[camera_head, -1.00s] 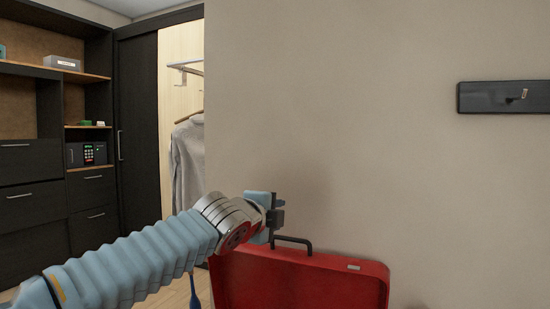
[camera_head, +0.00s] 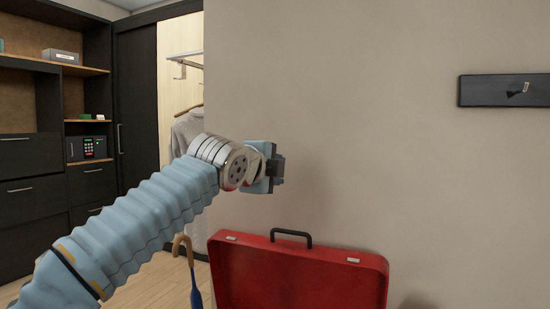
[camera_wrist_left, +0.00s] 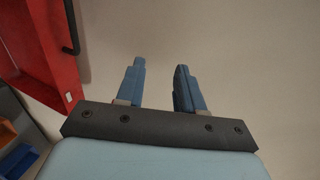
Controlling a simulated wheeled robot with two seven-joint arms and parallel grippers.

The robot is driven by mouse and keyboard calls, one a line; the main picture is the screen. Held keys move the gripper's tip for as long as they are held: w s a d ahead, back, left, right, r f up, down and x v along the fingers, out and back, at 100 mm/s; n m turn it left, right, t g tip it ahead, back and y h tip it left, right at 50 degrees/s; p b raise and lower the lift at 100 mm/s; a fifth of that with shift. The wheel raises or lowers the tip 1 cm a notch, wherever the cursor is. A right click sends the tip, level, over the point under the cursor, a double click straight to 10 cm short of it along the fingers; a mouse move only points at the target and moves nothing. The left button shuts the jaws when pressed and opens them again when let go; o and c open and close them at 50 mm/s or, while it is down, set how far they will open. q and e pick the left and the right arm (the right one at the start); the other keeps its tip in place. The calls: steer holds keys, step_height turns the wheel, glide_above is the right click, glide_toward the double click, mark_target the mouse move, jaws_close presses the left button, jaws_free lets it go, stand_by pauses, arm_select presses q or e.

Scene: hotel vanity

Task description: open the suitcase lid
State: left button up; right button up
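The red suitcase lid (camera_head: 300,275) stands raised in front of the wall at the bottom of the head view, its recessed inner side showing. A dark handle (camera_head: 291,234) is at its top edge. The lower part of the suitcase is out of frame. My left gripper (camera_head: 279,168) is above the lid's top edge, apart from it. In the left wrist view its two fingers (camera_wrist_left: 160,68) are spread with nothing between them, and the red lid (camera_wrist_left: 40,50) is off at the upper left. My right gripper is not in view.
A plain wall (camera_head: 400,170) fills the middle and right, with a dark hook rack (camera_head: 510,90) on it. An umbrella (camera_head: 193,285) with a curved handle stands left of the lid. A hanging garment (camera_head: 188,130) and dark cabinets (camera_head: 35,170) are farther left.

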arm_select(q)
steer(key=shift+r, duration=1.35)
